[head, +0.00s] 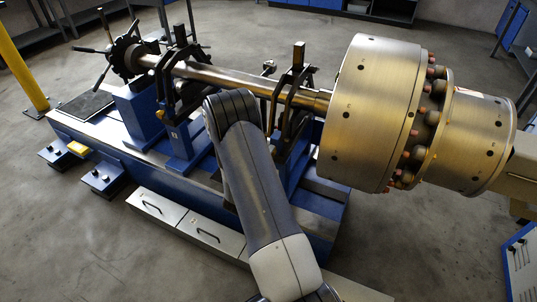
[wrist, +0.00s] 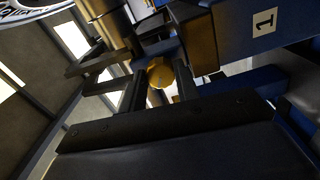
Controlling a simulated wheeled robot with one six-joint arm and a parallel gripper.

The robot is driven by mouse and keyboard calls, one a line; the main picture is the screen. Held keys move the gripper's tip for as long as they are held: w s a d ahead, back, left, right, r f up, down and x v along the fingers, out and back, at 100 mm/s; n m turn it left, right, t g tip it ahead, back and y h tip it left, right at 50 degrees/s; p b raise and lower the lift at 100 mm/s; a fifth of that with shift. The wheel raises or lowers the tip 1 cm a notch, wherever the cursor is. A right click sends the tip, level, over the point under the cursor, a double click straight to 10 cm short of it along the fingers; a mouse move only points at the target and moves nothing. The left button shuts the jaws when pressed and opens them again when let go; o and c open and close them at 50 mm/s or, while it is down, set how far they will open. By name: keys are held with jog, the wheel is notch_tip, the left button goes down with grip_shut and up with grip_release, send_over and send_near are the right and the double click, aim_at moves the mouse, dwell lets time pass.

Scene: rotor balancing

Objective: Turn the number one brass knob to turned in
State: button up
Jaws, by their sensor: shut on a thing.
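The brass knob (wrist: 160,74) shows in the wrist view as a round golden piece near the middle. My gripper (wrist: 157,86) has its two dark fingers on either side of the knob and is shut on it. A white label with the number 1 (wrist: 264,22) is on a blue part at the upper right of the wrist view. How far the knob is turned cannot be told. In the head view my arm hides both the gripper and the knob.
The blue balancing machine bed (head: 90,133) carries a steel shaft (head: 222,76) and a large metal rotor drum (head: 372,112) at the right. Black clamp frames stand close around my arm.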

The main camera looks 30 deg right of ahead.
jog(key=n+p, duration=0.1)
jog(key=n, duration=0.4)
jog(key=shift+n+p, duration=0.35)
jog(key=shift+n, duration=0.05)
dwell(0.4)
jog(key=o, duration=1)
jog(key=v, duration=1)
jog(key=shift+s+a+p, duration=0.2)
jog(key=shift+a+p, duration=0.1)
jog(key=shift+p, duration=0.05)
jog(key=x, duration=1)
jog(key=shift+w+d+b, duration=0.25)
jog(key=shift+d+b, duration=0.05)
jog(key=shift+b, duration=0.05)
